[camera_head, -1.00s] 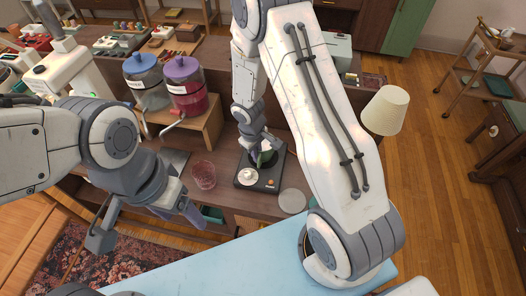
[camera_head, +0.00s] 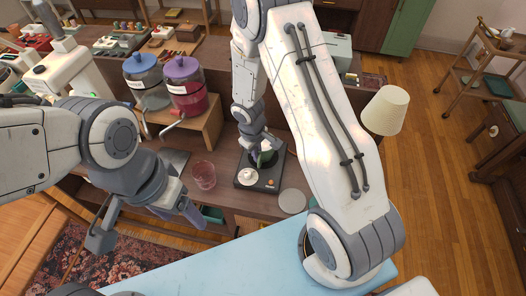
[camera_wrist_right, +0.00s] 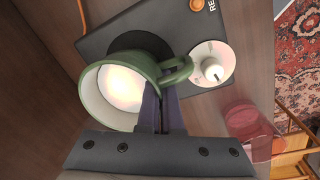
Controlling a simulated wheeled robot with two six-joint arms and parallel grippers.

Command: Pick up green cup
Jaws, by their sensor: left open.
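The green cup (camera_wrist_right: 119,92) has a pale inside and a loop handle. In the right wrist view it is over a black device with a knob, its open mouth facing the camera. The fingers of my right gripper (camera_wrist_right: 162,88) are close together at the cup's handle and look shut on it. In the head view the cup (camera_head: 266,157) is small and partly hidden by my right gripper (camera_head: 260,152). I cannot tell whether the cup touches the device. My left gripper (camera_head: 180,212) is open and empty, left of the device near the table's front edge.
The black device (camera_head: 246,184) has a white knob. A clear reddish glass (camera_head: 203,175) stands to its left and a round pale disc (camera_head: 292,201) to its right. Two drink dispensers (camera_head: 185,88) stand behind on a wooden stand. A cream lamp (camera_head: 385,110) is at right.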

